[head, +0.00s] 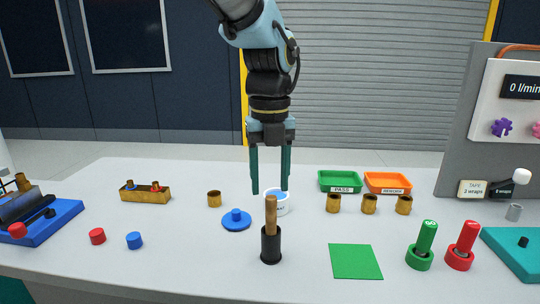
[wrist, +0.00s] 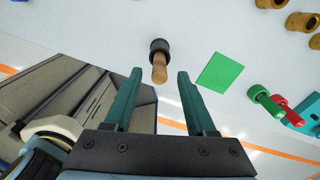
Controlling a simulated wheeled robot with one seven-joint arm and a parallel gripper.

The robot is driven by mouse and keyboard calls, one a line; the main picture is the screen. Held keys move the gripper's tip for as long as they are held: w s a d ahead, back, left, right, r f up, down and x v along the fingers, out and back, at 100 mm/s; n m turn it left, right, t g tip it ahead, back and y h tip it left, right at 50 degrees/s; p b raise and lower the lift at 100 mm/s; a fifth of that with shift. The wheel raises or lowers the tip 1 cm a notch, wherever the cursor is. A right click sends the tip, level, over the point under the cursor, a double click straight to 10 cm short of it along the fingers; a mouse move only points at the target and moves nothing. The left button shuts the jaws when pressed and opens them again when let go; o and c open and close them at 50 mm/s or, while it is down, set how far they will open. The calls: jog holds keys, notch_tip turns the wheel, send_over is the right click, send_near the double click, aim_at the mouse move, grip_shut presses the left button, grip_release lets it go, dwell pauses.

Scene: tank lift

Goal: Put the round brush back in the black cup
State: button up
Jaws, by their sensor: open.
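The round brush shows as an upright wooden handle (head: 271,215) standing in the black cup (head: 270,247) near the front middle of the table. Its bristle end is hidden. In the wrist view the handle (wrist: 159,72) points toward the camera, with the black cup (wrist: 159,46) around its far end. My gripper (head: 270,191) is open and empty, fingers pointing down. In the wrist view the handle lies between the fingertips (wrist: 159,74). I cannot tell the exact depth between them.
A green square (head: 355,261) lies right of the cup. Green (head: 420,258) and red (head: 459,258) holders stand further right. The table left of the cup is mostly clear.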

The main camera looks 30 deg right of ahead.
notch_tip(320, 180, up, 7)
jog(key=w+a+f+n, duration=0.5)
jog(key=w+a+n, duration=0.2)
jog(key=a+n, duration=0.25)
jog(key=w+a+f+n, duration=0.55)
jog(key=a+n, duration=0.25)
jog(key=n, duration=0.2)
jog(key=a+f+n, duration=0.3)
jog(key=a+n, duration=0.6)
jog(key=a+f+n+t, duration=0.1)
jog(key=a+f+n, duration=0.3)
jog(key=a+n, duration=0.5)
jog(key=shift+s+n+t, duration=0.15)
jog(key=shift+n+t, duration=0.15)
jog(key=shift+n, duration=0.45)
